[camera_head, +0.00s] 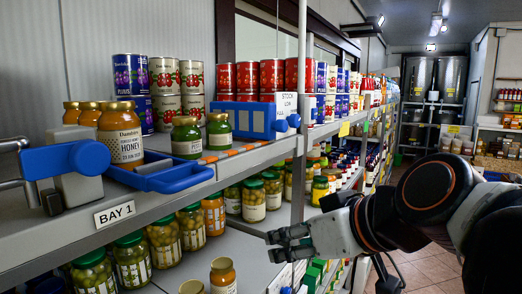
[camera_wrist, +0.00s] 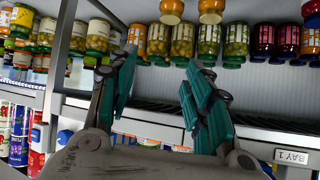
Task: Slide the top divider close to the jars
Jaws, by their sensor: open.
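On the top shelf, a blue divider (camera_head: 243,118) with a round knob at its right end stands right of two green-lidded jars (camera_head: 187,138). Left of them, a blue tray-like piece (camera_head: 165,175) with a blue arm lies along the shelf front, with a honey jar (camera_head: 121,133) at it. My gripper (camera_head: 287,243) is below the top shelf's front edge, in front of the lower shelf, apart from the dividers. It is open and empty. In the wrist view its teal-padded fingers (camera_wrist: 160,65) spread toward the lower-shelf jars (camera_wrist: 183,40); neither blue piece is clearly identifiable there.
Lower-shelf jars (camera_head: 163,241) stand under the top shelf, with a bare patch of shelf near my gripper. A metal upright (camera_head: 301,90) rises right of the blue divider. Stacked cans (camera_head: 248,77) stand behind it. The aisle floor (camera_head: 425,268) is open at the right.

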